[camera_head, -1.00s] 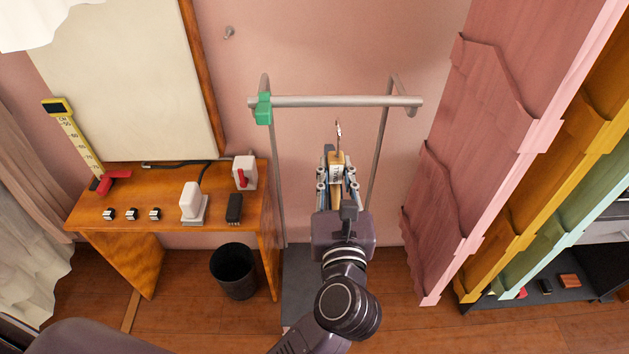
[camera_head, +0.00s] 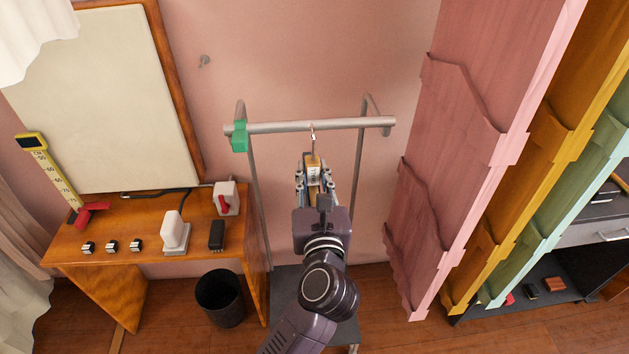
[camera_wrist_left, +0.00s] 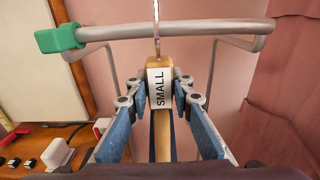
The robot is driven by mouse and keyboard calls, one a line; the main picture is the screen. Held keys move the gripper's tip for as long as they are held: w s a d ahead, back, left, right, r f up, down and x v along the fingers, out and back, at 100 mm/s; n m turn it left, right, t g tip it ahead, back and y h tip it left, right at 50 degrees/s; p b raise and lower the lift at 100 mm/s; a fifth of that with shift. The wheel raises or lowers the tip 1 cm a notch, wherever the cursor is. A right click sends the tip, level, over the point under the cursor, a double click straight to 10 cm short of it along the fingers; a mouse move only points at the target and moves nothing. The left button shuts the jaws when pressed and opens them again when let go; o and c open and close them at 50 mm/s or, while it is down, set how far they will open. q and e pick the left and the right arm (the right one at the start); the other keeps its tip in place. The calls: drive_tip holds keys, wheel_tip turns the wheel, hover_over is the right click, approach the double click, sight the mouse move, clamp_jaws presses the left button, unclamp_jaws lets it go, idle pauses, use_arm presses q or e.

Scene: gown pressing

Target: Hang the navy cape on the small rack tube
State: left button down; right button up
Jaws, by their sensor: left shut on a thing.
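My left gripper (camera_head: 314,172) is shut on the wooden neck of a hanger (camera_head: 313,159) with a white "SMALL" label, which reads clearly in the left wrist view (camera_wrist_left: 159,88). The hanger's metal hook (camera_wrist_left: 156,28) points up. In both views it overlaps the small rack tube (camera_head: 350,124); I cannot tell whether it is over the tube or only in front of it. The grey tube is level, with a green clamp (camera_head: 239,137) at its left end. Narrow dark blue strips show below the hanger neck; the rest of the navy cape is hidden. My right gripper is out of view.
A wooden desk (camera_head: 75,237) with small devices stands at left, beside a black bin (camera_head: 220,297). Pink (camera_head: 440,170), mustard and green panels stand close at right. The tube right of the hook is bare.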

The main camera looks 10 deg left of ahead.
use_arm(q)
drive_tip(key=x, duration=0.5)
drive_tip(key=shift+w+r, duration=0.15)
drive_tip(key=shift+w, duration=0.2)
drive_tip(key=shift+x, duration=1.3)
drive_tip(key=shift+f+b, duration=1.15)
drive_tip(key=shift+f, duration=0.5)
drive_tip(key=shift+s+f, duration=0.1)
drive_tip(key=shift+f, duration=0.15)
drive_tip(key=c, duration=1.7)
unclamp_jaws()
drive_tip(key=shift+o, duration=0.4)
drive_tip(key=shift+f, duration=0.1)
